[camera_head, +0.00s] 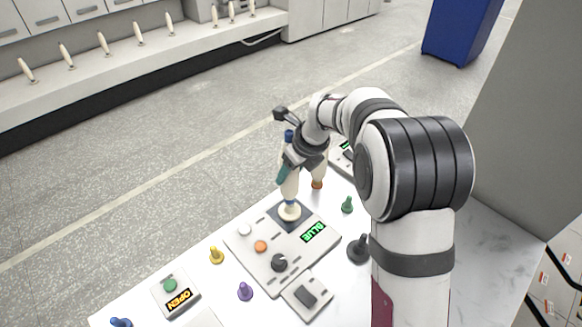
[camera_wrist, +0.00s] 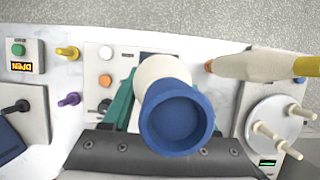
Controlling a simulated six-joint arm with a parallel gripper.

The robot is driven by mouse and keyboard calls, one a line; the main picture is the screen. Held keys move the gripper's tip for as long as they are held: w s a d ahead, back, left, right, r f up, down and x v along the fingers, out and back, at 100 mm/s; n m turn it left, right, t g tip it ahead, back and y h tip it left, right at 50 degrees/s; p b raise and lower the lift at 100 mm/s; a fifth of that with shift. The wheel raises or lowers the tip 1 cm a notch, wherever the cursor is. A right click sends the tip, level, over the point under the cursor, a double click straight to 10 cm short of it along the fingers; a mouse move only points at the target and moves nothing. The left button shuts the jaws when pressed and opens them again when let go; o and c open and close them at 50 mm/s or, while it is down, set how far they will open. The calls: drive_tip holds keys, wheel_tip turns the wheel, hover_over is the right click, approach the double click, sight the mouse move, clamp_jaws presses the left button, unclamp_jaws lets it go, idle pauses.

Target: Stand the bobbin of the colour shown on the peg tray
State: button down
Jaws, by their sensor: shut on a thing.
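The BLUE sign (camera_head: 313,232) glows green on a grey panel. My gripper (camera_head: 288,172) is shut on a cream bobbin with a blue end (camera_wrist: 177,120), its teal fingers on either side of the body. The bobbin is upright over a cream disc (camera_head: 289,212) on a dark square pad; I cannot tell whether it touches. A second cream bobbin (camera_wrist: 255,67) with a yellow end and an orange foot stands to the right in the wrist view. The round peg tray (camera_wrist: 258,117) with cream pegs is at the right of the wrist view, mostly hidden by my arm in the head view.
The panel (camera_head: 262,262) carries buttons and a black knob. Yellow (camera_head: 216,255), purple (camera_head: 245,291), green (camera_head: 347,205) and dark (camera_head: 359,249) knobs stand around it. An OPEN box (camera_head: 176,293) is at the front left. A row of cream pegs (camera_head: 103,42) lines the far counter.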

drive_tip(key=shift+f, duration=0.55)
drive_tip(key=shift+c, duration=0.5)
unclamp_jaws()
drive_tip(key=v, duration=1.6)
drive_tip(key=s+d+f+n+g, duration=0.1)
drive_tip(key=s+f+n, duration=0.1)
drive_tip(key=s+n, duration=0.5)
drive_tip(key=s+d+f+n+g+h, duration=0.1)
drive_tip(key=s+n, duration=0.6)
drive_tip(key=s, duration=0.7)
drive_tip(key=s+d+f+n+g, duration=0.1)
drive_tip(key=s+f+n, duration=0.4)
drive_tip(key=s, duration=0.6)
drive_tip(key=shift+d+n+h, duration=0.3)
drive_tip(key=shift+d+n, duration=0.35)
drive_tip(key=shift+n, duration=0.45)
